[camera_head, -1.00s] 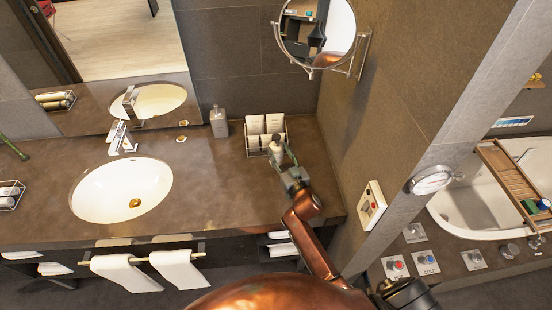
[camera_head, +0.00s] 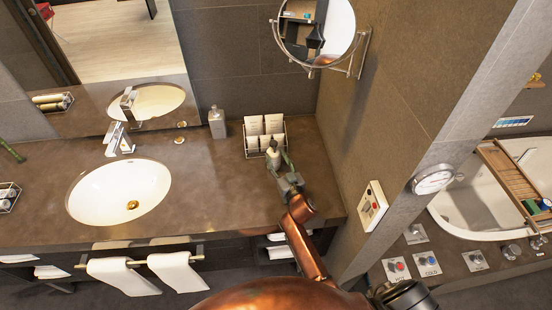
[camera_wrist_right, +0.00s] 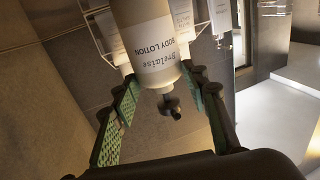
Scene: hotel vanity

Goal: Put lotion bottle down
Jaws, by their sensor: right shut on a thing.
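The lotion bottle (camera_head: 273,154), a pale pump bottle, is in front of the white-card rack at the right end of the counter. I cannot tell whether the base touches the counter (camera_head: 215,200). My left gripper is not in view.
A wire rack of white cards (camera_head: 265,128) stands just behind the bottle. A grey dispenser (camera_head: 217,123) is further left, near the sink (camera_head: 118,192). The side wall (camera_head: 365,120) is close on the right. Bare counter lies between sink and bottle.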

